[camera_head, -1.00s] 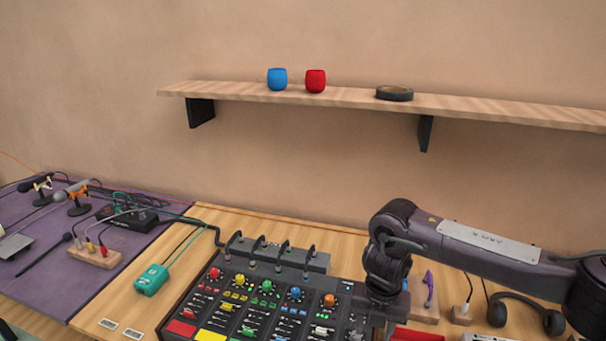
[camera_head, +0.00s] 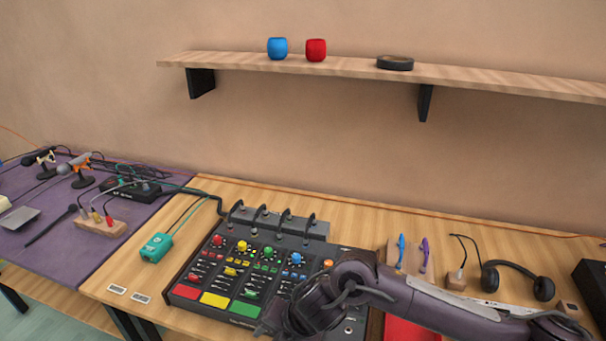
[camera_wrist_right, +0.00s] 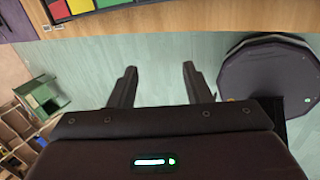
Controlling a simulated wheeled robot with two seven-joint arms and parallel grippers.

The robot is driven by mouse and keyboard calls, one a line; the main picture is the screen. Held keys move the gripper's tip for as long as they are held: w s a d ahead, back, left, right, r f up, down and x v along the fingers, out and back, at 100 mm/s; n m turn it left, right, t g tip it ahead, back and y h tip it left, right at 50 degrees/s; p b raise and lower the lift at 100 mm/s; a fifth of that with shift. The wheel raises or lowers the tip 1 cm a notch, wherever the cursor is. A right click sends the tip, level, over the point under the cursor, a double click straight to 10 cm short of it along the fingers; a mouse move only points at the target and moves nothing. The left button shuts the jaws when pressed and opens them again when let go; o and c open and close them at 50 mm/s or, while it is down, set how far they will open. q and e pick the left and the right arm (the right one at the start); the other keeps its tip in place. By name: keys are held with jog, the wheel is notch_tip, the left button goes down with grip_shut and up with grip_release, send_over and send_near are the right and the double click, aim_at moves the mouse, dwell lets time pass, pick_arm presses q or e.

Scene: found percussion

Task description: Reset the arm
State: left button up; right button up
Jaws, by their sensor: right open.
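My right arm (camera_head: 430,305) comes in from the right in the head view and bends down over the front right part of the mixing console (camera_head: 255,262). It hides that corner of the console. My right gripper (camera_wrist_right: 159,68) shows in the right wrist view with its two dark fingers spread apart and nothing between them. The fingers are above the green floor, with the table's front edge and the console's coloured pads (camera_wrist_right: 82,6) ahead of them. My left gripper is not in view.
A red tray (camera_head: 410,329) lies beneath my right arm. Headphones (camera_head: 543,288) and a teal box (camera_head: 156,247) lie on the table. The shelf (camera_head: 480,75) holds a blue cup (camera_head: 277,48), a red cup (camera_head: 316,50) and a black ring (camera_head: 395,62). A round dark seat (camera_wrist_right: 268,80) stands at right in the wrist view.

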jog(key=s+a+r+m+t+y, duration=0.3)
jog(key=a+r+m, duration=0.3)
jog(key=a, duration=0.1)
jog(key=d+m+t+h, duration=0.3)
jog(key=d+m+h, duration=0.2)
jog(key=d+m, duration=1.1)
jog(key=s+d+f+m+g+h, duration=0.4)
jog(key=s+d+m, duration=0.55)
jog(key=d, duration=0.75)
jog(key=s+f+n+g, duration=0.2)
jog(key=s+f, duration=0.1)
jog(key=f, duration=2.9)
jog(key=s+d+f+g, duration=0.1)
jog(key=s+d+f, duration=0.2)
jog(key=s+f, duration=1.4)
jog(key=s, duration=0.2)
jog(key=shift+s+f, duration=0.25)
jog(key=shift+s, duration=0.05)
